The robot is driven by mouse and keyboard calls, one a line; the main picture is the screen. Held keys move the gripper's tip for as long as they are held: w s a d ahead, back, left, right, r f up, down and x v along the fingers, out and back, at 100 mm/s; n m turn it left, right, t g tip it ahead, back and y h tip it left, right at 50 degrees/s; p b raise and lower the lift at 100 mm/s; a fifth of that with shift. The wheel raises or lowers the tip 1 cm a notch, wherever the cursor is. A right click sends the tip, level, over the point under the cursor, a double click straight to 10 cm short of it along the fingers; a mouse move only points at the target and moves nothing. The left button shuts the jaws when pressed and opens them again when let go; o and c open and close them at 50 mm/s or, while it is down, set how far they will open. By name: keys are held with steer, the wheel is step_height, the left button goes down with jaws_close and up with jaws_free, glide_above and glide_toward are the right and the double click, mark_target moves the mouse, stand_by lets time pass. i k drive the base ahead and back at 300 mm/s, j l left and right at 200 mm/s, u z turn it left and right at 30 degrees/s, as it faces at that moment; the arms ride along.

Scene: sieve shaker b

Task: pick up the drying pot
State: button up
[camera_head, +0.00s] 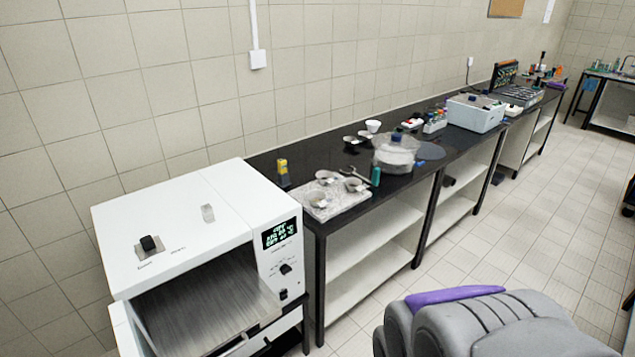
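Several small pale dishes or pots stand on the bench, and I cannot tell which is the drying pot. On a speckled slab (340,207) sit a front pot (317,199), a back pot (326,177) and a right pot (355,185), which look dark inside. A white cup (373,126) stands farther back, beside small dark-filled dishes (350,142). A white oven (185,225) stands at the left end with its front open and a ribbed metal surface showing. My gripper's fingers do not show; a grey and purple part of my own body fills the lower right.
The black bench (300,160) runs along the tiled wall. It holds a yellow-and-black bottle (284,174), a green-capped vial (376,177), a clear round vessel (395,154) and a pale box-shaped device (475,114). Tiled floor (480,245) is free in front of the bench.

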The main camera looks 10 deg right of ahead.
mark_target(353, 185)
steer(key=i+l+z, duration=0.35)
steer(key=i, duration=0.7)
steer(key=i+j+z, duration=0.2)
steer(key=i+z, duration=0.15)
steer(key=i, duration=0.65)
